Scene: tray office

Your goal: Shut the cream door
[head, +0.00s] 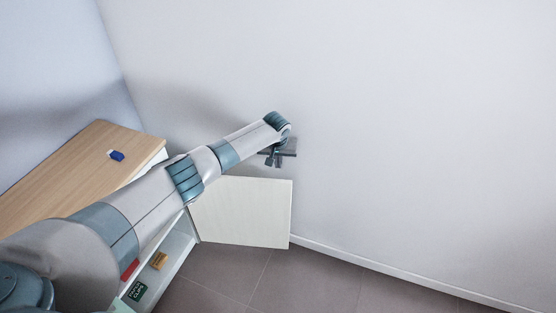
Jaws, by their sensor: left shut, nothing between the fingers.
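The cream door (243,212) stands open, swung out from the front of the cabinet towards the right. Its flat face is in view, and its upper left corner is behind my left arm. My left gripper (274,163) is shut and empty. In the picture it is just above the door's top edge, near the free right end. I cannot tell whether it touches the door. My right gripper is not in view.
The cabinet has a wooden top (75,165) with a small blue object (117,156) on it. Inside lie an orange-brown block (159,261), a red item (130,269) and a dark green box (137,291). A white wall (420,130) stands behind; tiled floor (320,280) is clear.

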